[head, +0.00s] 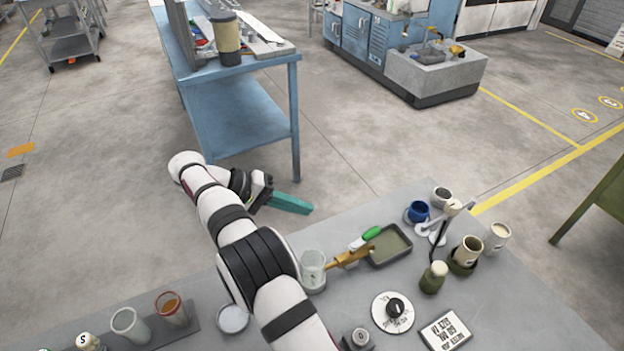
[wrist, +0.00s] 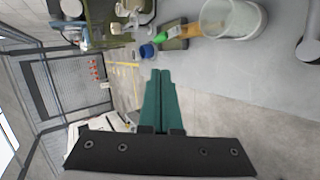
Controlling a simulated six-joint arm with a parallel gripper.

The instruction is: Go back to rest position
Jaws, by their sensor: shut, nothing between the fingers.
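My gripper (head: 291,203) has teal fingers and is held out past the table's far edge in the head view, clear of the things on the table. In the wrist view the two teal fingers (wrist: 161,98) lie together, shut with nothing between them. My white and black arm reaches over the grey table (head: 520,310) and hides part of it.
A clear beaker (head: 313,268), a tray (head: 390,246) with a green-tipped brush (head: 366,239), a blue cup (head: 418,211) and a dial (head: 394,309) stand right of my arm. Jars (head: 172,308) stand left. A blue workbench (head: 235,110) stands beyond, with open floor between.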

